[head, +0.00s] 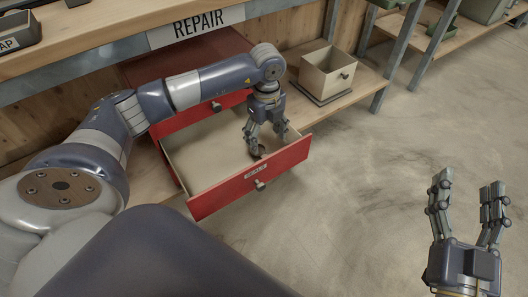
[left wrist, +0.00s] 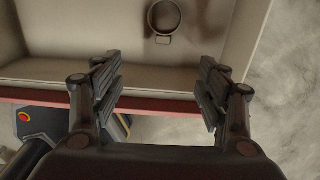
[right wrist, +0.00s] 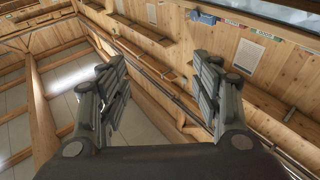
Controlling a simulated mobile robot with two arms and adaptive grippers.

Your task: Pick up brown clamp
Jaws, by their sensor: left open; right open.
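The brown clamp (left wrist: 164,18) is a small ring with a short tab, lying on the floor of the open drawer in the left wrist view. In the head view the clamp (head: 258,151) shows partly, just beneath my left gripper. My left gripper (head: 264,146) is open and points down into the drawer, with nothing between its fingers. In the left wrist view its fingers (left wrist: 160,85) are apart, with the clamp beyond their tips. My right gripper (head: 468,190) is open and empty, raised at the right of the head view, away from the drawer.
The red drawer (head: 250,182) is pulled out below the bench marked REPAIR (head: 195,24). Its walls surround my left gripper. A beige bin (head: 327,73) stands on the low shelf to the right. The concrete floor (head: 380,190) on the right is clear.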

